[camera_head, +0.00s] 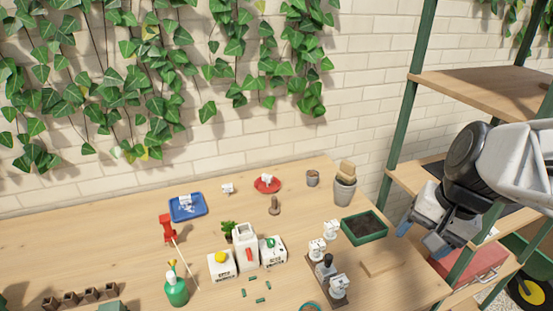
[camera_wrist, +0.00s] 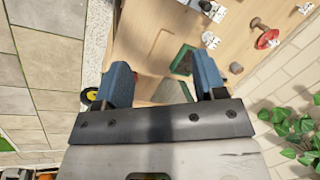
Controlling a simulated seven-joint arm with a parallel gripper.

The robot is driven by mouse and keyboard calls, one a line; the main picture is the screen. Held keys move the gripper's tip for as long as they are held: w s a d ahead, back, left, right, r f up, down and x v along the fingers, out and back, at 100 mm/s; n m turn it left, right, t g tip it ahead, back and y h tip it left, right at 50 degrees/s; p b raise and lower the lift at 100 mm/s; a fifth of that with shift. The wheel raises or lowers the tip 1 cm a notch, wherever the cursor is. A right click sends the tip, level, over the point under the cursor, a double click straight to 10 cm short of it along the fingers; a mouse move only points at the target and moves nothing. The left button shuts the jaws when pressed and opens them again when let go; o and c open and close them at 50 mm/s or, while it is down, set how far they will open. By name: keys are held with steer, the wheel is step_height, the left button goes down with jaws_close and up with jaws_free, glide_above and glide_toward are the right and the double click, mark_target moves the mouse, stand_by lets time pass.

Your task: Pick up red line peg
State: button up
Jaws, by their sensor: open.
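A smaller red piece (camera_head: 249,255) shows on the front of a white carton in the middle. My gripper (camera_head: 420,235) is at the far right, beyond the table's right end and in front of the shelf, far from the red peg. Its blue-tipped fingers (camera_wrist: 165,75) are apart with nothing between them in the wrist view. I cannot make out the red peg in the wrist view.
A blue tray (camera_head: 203,210), red saucer (camera_head: 276,184), grey pot (camera_head: 344,194) and green soil tray (camera_head: 383,226) stand on the table. White cartons (camera_head: 222,268) and a green spray bottle (camera_head: 176,290) are near the peg. Green shelf posts (camera_head: 393,140) are close to my arm.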

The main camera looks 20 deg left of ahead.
steer(key=w+a+f+m+g+y, duration=0.1)
steer(key=w+a, duration=0.2)
steer(key=a, duration=0.4)
steer(key=w+a+f+g+y, duration=0.1)
steer(key=w+a+g, duration=0.15)
steer(key=a, duration=0.45)
steer(key=m+g+y, duration=0.4)
steer(key=m+g, duration=0.1)
steer(key=g, duration=0.2)
glide_toward(169, 216)
steer(key=x, duration=0.5)
steer(key=shift+s+a+f, duration=0.1)
steer(key=shift+s+a, duration=0.05)
steer(key=shift+a, duration=0.05)
steer(key=shift+x, duration=1.25)
steer(key=shift+s, duration=0.1)
